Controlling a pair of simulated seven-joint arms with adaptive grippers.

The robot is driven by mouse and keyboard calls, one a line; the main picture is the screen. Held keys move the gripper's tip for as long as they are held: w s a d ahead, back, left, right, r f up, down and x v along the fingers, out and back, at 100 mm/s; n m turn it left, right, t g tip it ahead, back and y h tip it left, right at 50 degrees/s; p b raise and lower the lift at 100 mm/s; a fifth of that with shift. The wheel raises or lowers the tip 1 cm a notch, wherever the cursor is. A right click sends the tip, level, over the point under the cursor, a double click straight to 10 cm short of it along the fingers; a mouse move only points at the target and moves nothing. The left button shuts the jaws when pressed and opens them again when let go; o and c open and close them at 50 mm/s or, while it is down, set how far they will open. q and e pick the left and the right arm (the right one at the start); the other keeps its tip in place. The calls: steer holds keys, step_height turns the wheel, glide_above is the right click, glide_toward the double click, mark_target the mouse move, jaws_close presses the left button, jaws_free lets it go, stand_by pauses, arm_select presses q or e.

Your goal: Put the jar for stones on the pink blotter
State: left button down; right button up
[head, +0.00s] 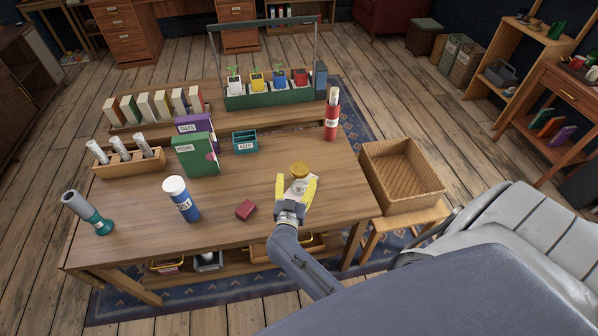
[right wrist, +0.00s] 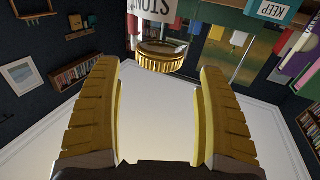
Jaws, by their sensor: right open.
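The jar for stones has a gold lid (head: 300,170) and a pale label; it stands on the wooden table right of centre. In the right wrist view its ribbed gold lid (right wrist: 161,57) shows, with part of an upside-down label above it. My right gripper (head: 297,184) is open, its yellow fingers pointing at the jar. The jar lies just past the fingertips, in line with the gap, and I see no grip on it. The fingers hide part of it in the head view. I cannot make out a pink blotter. My left gripper is not in view.
A small dark red block (head: 246,209) and a blue bottle (head: 181,199) stand left of the gripper. Behind are a teal KEEP box (head: 244,141), upright books (head: 196,154) and a red bottle (head: 332,115). A wicker crate (head: 402,176) sits right of the table.

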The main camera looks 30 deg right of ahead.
steer(key=v, duration=0.6)
stand_by(0.4)
